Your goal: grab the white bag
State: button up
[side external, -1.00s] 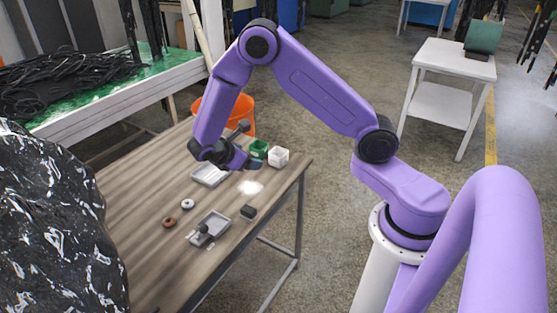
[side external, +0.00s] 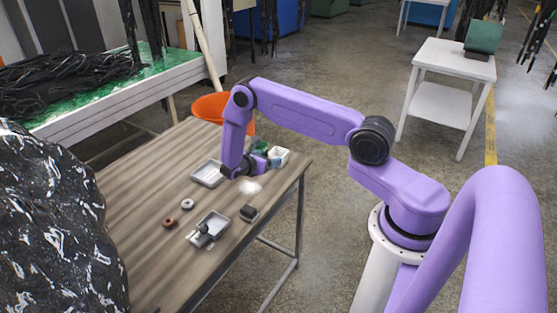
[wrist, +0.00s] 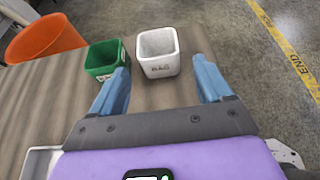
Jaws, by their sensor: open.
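A small white open-topped box (wrist: 158,66) with "BAG" lettered on its front stands on the wooden table. It also shows near the table's far right corner in the side view (side external: 282,158). No other white bag is clear. My gripper (wrist: 162,78) is open, with its two blue fingers spread to either side of the white box in the picture. Nothing is between the fingers, and the box appears ahead of the tips. In the side view my gripper (side external: 256,166) is low over the table, just left of the box.
A green box (wrist: 104,60) stands close left of the white box, near the left finger. An orange bucket (wrist: 42,38) is farther left. Grey trays (side external: 208,174), a dark block (side external: 248,213) and small rings (side external: 187,204) lie on the table.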

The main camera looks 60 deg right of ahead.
aim_at(282, 153)
jog(key=x, duration=1)
jog(key=shift+w+d+f, duration=0.1)
jog(key=shift+w+d, duration=0.05)
jog(key=shift+d, duration=0.1)
jog(key=shift+c, duration=0.4)
jog(key=c, duration=0.6)
